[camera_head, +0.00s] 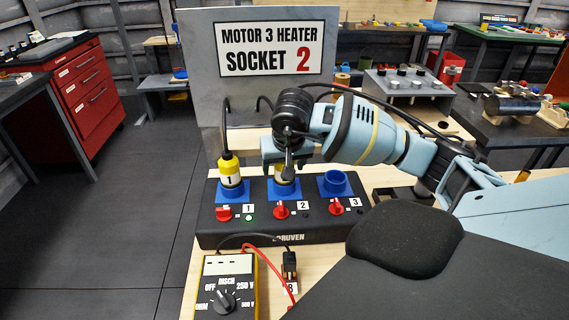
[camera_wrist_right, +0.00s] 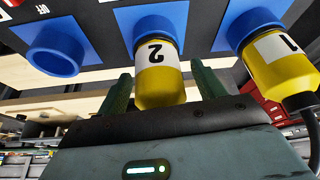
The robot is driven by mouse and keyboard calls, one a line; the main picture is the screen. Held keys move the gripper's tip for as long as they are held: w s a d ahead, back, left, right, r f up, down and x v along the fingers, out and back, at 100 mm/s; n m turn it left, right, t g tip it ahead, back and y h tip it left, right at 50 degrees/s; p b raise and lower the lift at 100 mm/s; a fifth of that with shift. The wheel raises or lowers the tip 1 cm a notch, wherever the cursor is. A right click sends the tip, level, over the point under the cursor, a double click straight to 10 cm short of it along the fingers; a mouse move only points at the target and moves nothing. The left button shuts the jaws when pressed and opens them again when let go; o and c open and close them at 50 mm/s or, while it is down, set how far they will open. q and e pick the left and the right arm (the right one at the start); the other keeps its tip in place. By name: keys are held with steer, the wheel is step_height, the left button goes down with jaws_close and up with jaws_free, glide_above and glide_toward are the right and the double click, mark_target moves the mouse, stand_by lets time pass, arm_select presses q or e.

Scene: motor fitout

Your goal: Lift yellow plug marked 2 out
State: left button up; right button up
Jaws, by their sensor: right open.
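The yellow plug marked 2 (camera_wrist_right: 158,78) sits in the middle blue socket (camera_wrist_right: 152,20) in the right wrist view. My right gripper (camera_wrist_right: 160,92) is open, with one finger on each side of the plug and gaps showing. The yellow plug marked 1 (camera_head: 230,170) stands in the left blue socket in the head view. The right blue socket (camera_head: 335,184) is empty. My left gripper is not seen.
The black socket box (camera_head: 215,228) has red switches (camera_head: 281,209) and a green light by number 1. A sign (camera_head: 270,48) reads "Motor 3 heater socket 2". A yellow meter (camera_head: 228,285) with leads lies in front. A black cable arches behind the sockets.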

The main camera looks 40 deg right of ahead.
steer(key=c, duration=1.1)
steer(key=shift+c, duration=0.3)
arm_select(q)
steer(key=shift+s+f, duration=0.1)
arm_select(e)
steer(key=shift+r, duration=0.15)
steer(key=shift+r, duration=0.6)
step_height(320, 180, up, 2)
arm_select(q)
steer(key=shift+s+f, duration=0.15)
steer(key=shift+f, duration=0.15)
arm_select(e)
steer(key=s+a+r, duration=0.1)
steer(key=s+a, duration=0.9)
steer(key=a, duration=0.2)
steer(key=shift+a+r, duration=0.25)
